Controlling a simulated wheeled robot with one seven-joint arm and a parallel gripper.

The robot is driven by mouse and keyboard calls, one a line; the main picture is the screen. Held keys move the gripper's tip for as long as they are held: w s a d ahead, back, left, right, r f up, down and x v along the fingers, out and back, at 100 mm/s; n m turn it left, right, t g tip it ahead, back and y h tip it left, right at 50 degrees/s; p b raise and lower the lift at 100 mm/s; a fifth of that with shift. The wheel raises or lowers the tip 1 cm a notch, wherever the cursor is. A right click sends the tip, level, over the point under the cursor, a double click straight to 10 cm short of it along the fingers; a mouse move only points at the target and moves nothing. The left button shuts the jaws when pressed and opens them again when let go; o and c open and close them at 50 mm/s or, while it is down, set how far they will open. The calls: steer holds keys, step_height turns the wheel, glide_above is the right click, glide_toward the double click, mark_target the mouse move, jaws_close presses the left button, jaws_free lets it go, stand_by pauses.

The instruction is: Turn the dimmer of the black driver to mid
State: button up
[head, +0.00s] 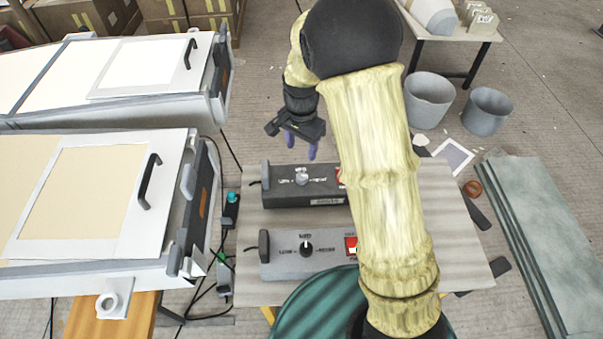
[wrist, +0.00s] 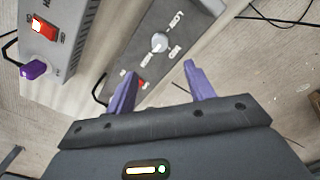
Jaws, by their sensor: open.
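The black driver (head: 285,199) lies on the low table, with a pale round dimmer (head: 302,177) on top and white lettering around it. In the wrist view, the driver (wrist: 185,28) runs diagonally and its dimmer (wrist: 159,43) shows ahead of the gap between my fingertips. I cannot tell where its pointer stands. My gripper (head: 300,148) is open and empty, with purple fingertips, above and behind the driver in the head view. It also shows in the wrist view (wrist: 160,84), apart from the dimmer.
A grey driver (head: 285,264) with a black knob (head: 306,248) and red switch (head: 351,246) stands in front, parallel. Light-topped cases (head: 22,262) stand left. Two grey buckets (head: 428,101) (head: 487,111) stand behind right.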

mark_target(302, 176)
step_height(302, 176, down, 12)
steer(key=shift+f, duration=0.25)
stand_by(0.3)
steer(key=c, duration=1)
